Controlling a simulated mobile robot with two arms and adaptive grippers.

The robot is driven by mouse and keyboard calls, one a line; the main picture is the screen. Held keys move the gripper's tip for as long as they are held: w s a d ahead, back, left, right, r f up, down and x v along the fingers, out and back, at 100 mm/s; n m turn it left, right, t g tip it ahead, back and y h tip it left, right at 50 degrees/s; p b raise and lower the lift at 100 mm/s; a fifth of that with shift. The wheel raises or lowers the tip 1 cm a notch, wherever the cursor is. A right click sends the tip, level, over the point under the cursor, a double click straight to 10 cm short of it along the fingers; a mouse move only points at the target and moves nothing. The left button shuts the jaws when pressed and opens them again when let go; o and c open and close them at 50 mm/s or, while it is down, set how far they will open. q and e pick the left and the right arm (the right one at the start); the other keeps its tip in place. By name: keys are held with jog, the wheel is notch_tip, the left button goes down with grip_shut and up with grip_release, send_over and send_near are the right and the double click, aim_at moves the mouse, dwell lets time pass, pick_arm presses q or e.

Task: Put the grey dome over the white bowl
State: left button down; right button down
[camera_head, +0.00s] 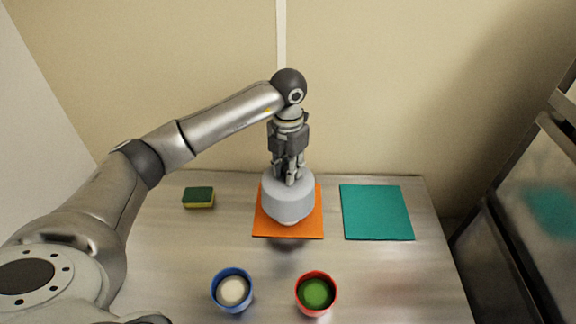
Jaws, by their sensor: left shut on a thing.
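The grey dome (289,200) is upright over the orange mat (312,229). My left gripper (288,177) comes down from above and is shut on the top of the dome. A small pale, narrower part (291,222) shows just under the dome's lower edge. It looks like the white bowl, mostly hidden by the dome. I cannot tell whether the dome touches it or hangs a little above it. My right gripper is not in view.
A teal mat (377,212) lies bare to the right. A green and yellow sponge (199,198) lies to the left. In front stand a blue cup (217,294) with white contents and a red cup (300,296) with green contents. A metal rack (520,225) stands at the right.

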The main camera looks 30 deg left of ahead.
pick_arm(q)
jog(key=shift+f+b, duration=1.75)
jog(key=shift+f, duration=0.85)
jog(key=shift+f+b, duration=0.5)
jog(key=shift+f, duration=0.2)
jog(key=shift+f+b, duration=0.45)
jog(key=c, duration=1.2)
grip_release()
jog(key=shift+o, duration=0.2)
notch_tip(320, 180, up, 12)
